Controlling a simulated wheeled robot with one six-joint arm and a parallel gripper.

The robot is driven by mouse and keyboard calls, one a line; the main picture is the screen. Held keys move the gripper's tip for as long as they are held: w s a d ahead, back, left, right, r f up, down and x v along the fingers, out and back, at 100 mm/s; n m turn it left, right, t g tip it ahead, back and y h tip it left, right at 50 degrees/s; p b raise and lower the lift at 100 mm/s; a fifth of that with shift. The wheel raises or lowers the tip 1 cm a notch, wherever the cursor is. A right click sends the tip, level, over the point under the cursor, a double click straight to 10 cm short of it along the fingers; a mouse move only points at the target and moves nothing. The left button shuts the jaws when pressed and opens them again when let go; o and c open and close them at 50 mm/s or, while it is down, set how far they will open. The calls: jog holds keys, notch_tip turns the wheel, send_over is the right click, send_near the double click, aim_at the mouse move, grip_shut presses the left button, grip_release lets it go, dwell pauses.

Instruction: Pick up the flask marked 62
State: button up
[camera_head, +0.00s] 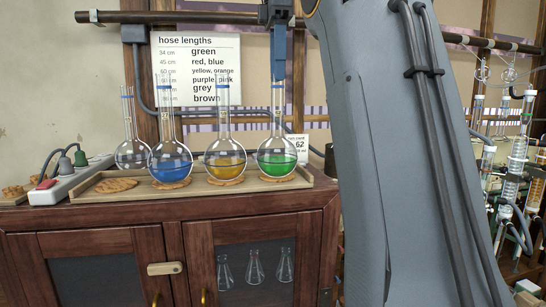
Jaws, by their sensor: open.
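A round flask with green liquid (277,162) stands upright on a cork ring at the right of the wooden tray (115,197). A white card (299,145) reading 62 shows just behind and to its right; whether it belongs to this flask I cannot tell. My gripper (278,72) hangs from above, its blue fingers pointing down at the top of the green flask's neck. It is open; its jaws are seen edge-on, and whether they touch or surround the neck is unclear. A yellow flask (225,160) and a blue flask (170,162) stand to the left.
An empty flask (132,154) stands behind the blue one. An empty cork ring (117,185) lies at the tray's left, near a power strip (72,180). A hose-length chart (196,70) hangs behind. My arm hides much of the right; glassware (516,150) stands beyond it.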

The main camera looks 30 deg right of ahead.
aim_at(277, 96)
jog(key=shift+w+d+f, duration=0.1)
jog(key=shift+w+f, duration=0.05)
jog(key=shift+f, duration=3.3)
jog(key=shift+c, duration=0.5)
grip_shut()
